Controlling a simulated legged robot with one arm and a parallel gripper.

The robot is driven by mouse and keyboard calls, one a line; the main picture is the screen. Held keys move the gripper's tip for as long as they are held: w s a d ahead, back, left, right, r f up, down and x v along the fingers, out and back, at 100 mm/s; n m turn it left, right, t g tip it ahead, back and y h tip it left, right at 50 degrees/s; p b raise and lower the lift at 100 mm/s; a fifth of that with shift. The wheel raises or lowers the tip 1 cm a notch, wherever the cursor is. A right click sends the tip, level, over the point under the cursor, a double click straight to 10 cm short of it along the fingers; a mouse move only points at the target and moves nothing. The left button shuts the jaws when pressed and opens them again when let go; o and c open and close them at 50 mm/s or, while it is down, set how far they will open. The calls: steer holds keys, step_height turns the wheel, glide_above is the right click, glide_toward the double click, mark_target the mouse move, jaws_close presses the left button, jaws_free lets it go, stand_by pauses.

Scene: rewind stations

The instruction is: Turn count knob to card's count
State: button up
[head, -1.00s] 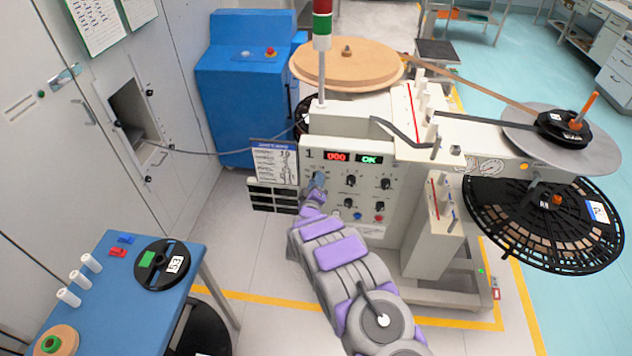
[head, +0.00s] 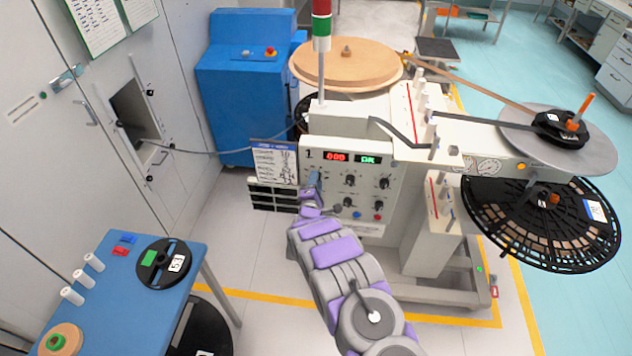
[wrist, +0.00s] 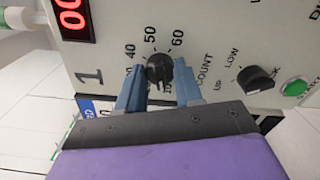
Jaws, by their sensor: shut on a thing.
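The count knob (wrist: 159,69) is black and sits on the cream panel between the two blue fingers of my gripper (wrist: 160,76) in the wrist view. The fingers are shut on it. Scale marks 40, 50 and 60 show around its far side; its pointer is too dark to read. In the head view my gripper (head: 314,181) is at the left side of the panel (head: 373,205) and hides the knob. The card (head: 274,164) hangs just left of the panel; its print is too small to read surely.
A red display (head: 336,157) reads zeros, with a green OK display (head: 368,159) beside it. Other black knobs (head: 349,180) and coloured buttons sit close to the right of my gripper. A blue table (head: 112,291) with reels stands at the lower left.

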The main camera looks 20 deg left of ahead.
steer(key=shift+s+a+f+n, duration=0.15)
steer(key=shift+s+f+n, duration=0.15)
steer(key=shift+n, duration=0.4)
steer(key=shift+f+n, duration=0.1)
steer(key=shift+n, duration=0.2)
steer(key=o, duration=1)
steer(key=shift+w+a, duration=0.15)
steer(key=shift+a, duration=0.1)
steer(key=shift+o, duration=0.2)
steer(key=shift+d, duration=0.1)
steer(key=shift+d+r, duration=0.1)
steer(key=shift+r, duration=0.1)
steer(key=p+v, duration=0.1)
steer(key=v, duration=1.6)
